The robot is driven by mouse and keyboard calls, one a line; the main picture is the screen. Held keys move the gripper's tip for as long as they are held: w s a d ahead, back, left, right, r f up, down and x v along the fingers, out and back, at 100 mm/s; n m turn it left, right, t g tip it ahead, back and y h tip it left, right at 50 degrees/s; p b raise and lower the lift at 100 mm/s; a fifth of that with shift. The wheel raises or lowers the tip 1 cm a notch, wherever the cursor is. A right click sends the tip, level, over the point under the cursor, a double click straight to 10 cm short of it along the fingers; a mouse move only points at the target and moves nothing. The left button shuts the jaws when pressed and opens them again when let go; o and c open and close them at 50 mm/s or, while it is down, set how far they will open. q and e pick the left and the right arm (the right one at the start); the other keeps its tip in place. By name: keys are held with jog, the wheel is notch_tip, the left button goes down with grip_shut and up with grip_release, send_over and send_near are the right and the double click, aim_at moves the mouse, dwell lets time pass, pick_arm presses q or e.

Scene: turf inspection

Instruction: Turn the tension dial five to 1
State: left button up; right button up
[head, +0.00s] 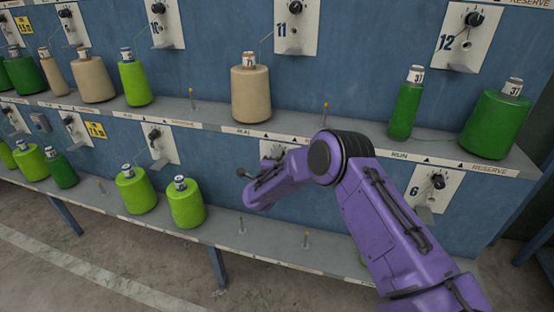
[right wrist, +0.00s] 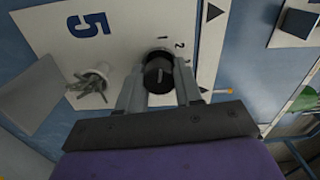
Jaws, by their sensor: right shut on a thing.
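Tension dial five is a black round knob (right wrist: 157,74) on a white plate marked 5 (right wrist: 87,24), in the right wrist view. Small numbers 1 and 2 are printed above the knob. A pale line on the knob's face points up in the picture, roughly toward the 1; its exact setting is hard to read. My right gripper (right wrist: 159,82) has its two grey fingers shut on the knob's sides. In the head view the top of the plate (head: 269,148) shows behind my purple right arm, which hides the knob and fingers. My left gripper is not in view.
A white guide with thin prongs (right wrist: 91,86) sits beside the dial. Dial six (head: 438,182) is to the right in the head view. Yarn cones, including a beige one (head: 251,90), and upright pegs stand on the shelf (head: 215,125) above and the one below.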

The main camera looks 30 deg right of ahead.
jog(key=shift+s+f, duration=0.15)
jog(key=shift+f, duration=0.1)
jog(key=o, duration=0.9)
jog(key=shift+d, duration=0.1)
jog(key=shift+o, duration=0.6)
jog(key=shift+r, duration=0.15)
jog(key=v, duration=1)
jog(key=shift+s, duration=0.3)
